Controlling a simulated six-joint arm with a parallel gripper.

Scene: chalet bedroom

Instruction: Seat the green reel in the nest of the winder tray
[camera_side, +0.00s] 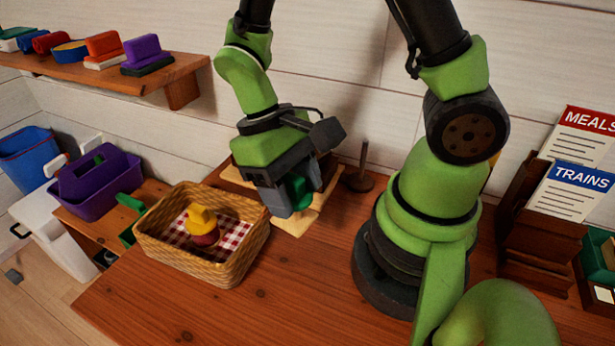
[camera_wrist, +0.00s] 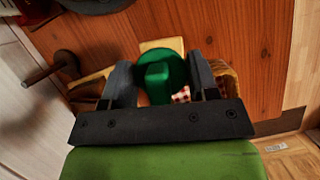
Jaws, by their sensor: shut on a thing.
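The green reel (camera_side: 298,191) is between the fingers of my gripper (camera_side: 284,200); in the side view the gripper partly covers it. In the wrist view the reel (camera_wrist: 160,75) shows a round green flange and a raised green block between both fingers of my gripper (camera_wrist: 161,82), which is shut on it. The pale wooden winder tray (camera_side: 292,226) lies on the table below and behind the gripper. Its edge also shows in the wrist view (camera_wrist: 163,44). The nest is hidden by the gripper and reel, and I cannot tell whether the reel touches the tray.
A wicker basket (camera_side: 153,248) with a checked cloth and a yellow and dark red piece stands left of the gripper. A peg on a round base (camera_side: 360,180) stands right of the tray. A wooden card rack (camera_side: 537,240) stands far right. The front table is clear.

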